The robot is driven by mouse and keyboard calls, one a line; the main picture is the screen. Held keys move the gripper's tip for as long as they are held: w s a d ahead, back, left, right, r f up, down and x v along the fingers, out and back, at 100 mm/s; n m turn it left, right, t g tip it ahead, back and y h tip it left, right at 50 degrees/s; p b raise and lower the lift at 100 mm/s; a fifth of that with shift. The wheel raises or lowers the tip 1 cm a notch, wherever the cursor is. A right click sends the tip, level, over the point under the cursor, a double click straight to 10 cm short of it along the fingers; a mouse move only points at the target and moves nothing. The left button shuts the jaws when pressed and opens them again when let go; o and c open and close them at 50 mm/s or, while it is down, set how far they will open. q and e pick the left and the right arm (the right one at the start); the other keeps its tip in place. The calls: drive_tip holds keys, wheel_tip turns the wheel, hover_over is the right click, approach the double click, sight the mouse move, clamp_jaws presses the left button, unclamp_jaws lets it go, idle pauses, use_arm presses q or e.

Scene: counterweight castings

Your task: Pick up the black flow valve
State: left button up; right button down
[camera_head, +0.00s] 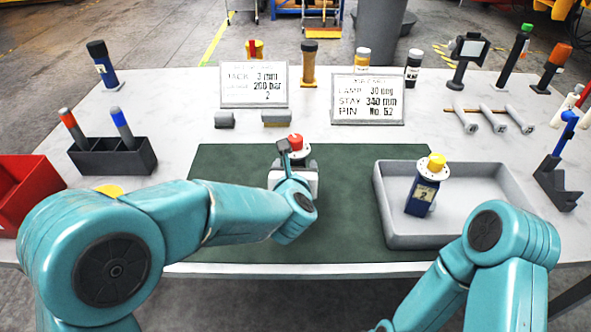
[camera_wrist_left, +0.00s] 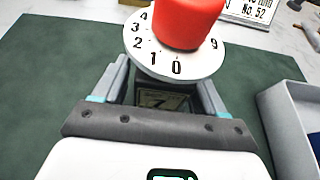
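The flow valve with a red knob (camera_head: 296,142) and a dark body stands on the green mat. In the left wrist view its red knob (camera_wrist_left: 188,20) sits on a white numbered dial, with a label on the dark body below. My left gripper (camera_wrist_left: 163,88) is at this body, one finger on each side. I cannot tell whether the fingers press on it. In the head view the left gripper (camera_head: 293,165) and wrist hide most of the valve. My right arm shows at the lower right, but its gripper is out of view.
A blue valve with a yellow knob (camera_head: 427,187) stands in the grey tray (camera_head: 475,172), right of the mat (camera_head: 345,220). Two signs (camera_head: 254,84) (camera_head: 368,98) stand behind. A dark holder (camera_head: 113,157) and red bin (camera_head: 24,185) are at left.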

use_arm(q)
drive_tip(key=shift+w, duration=0.1)
clamp_jaws()
wheel_tip(320, 180, up, 20)
drive_tip(key=p, duration=0.5)
drive_tip(key=shift+p, duration=0.3)
drive_tip(key=shift+f, duration=0.1)
drive_tip(key=shift+f+b, duration=8.7)
drive_tip(key=shift+f, duration=0.15)
drive_tip(key=shift+f+b, duration=0.8)
drive_tip(key=shift+f, duration=0.25)
